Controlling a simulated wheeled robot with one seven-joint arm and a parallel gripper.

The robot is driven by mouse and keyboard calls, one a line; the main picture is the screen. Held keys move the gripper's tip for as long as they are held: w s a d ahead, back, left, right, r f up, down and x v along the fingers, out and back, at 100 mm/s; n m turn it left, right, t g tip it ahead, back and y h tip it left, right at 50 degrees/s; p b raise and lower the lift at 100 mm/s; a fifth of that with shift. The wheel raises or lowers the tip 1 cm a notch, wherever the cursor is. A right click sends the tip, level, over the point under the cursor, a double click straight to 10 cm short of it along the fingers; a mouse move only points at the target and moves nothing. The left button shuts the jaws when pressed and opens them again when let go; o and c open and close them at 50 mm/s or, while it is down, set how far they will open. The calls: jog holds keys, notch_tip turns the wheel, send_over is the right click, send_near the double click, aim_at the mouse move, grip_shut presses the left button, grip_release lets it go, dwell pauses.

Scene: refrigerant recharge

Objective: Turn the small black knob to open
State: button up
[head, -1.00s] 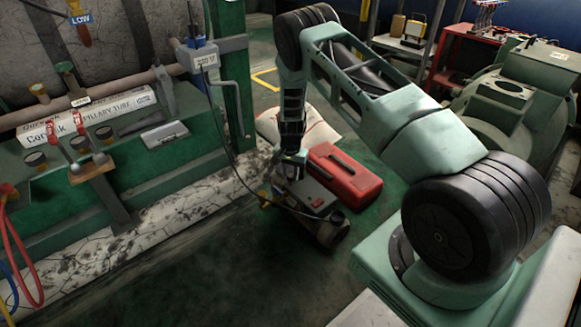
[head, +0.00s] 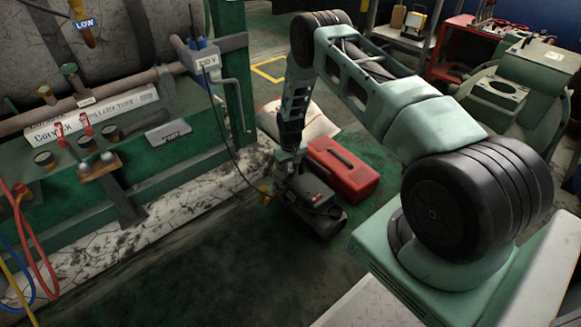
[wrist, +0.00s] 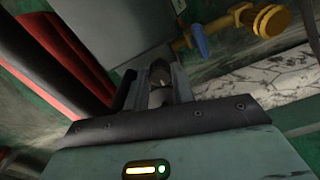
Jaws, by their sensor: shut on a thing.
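A grey and dark pump unit (head: 318,200) stands on the green floor in the head view, left of a red toolbox. My gripper (head: 287,163) reaches down to the top of this unit at its far left end. In the wrist view the jaws of my gripper (wrist: 158,90) are shut on a small dark knob (wrist: 160,74), which shows between the two fingers. The knob is hidden by the gripper in the head view. I cannot tell how far it is turned.
The red toolbox (head: 343,172) is close to the right of the gripper. A brass fitting (wrist: 265,20) with a blue part (wrist: 200,42) sticks out beside the unit. A cable hangs from a grey box (head: 197,58). A white sack (head: 300,120) lies behind. The floor in front is clear.

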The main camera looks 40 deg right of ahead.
aim_at(291, 171)
jog(key=shift+n, duration=0.4)
jog(key=o, duration=1)
jog(key=shift+r, duration=0.1)
notch_tip(291, 171, up, 17)
jog(key=p, duration=0.6)
jog(key=shift+r, duration=0.1)
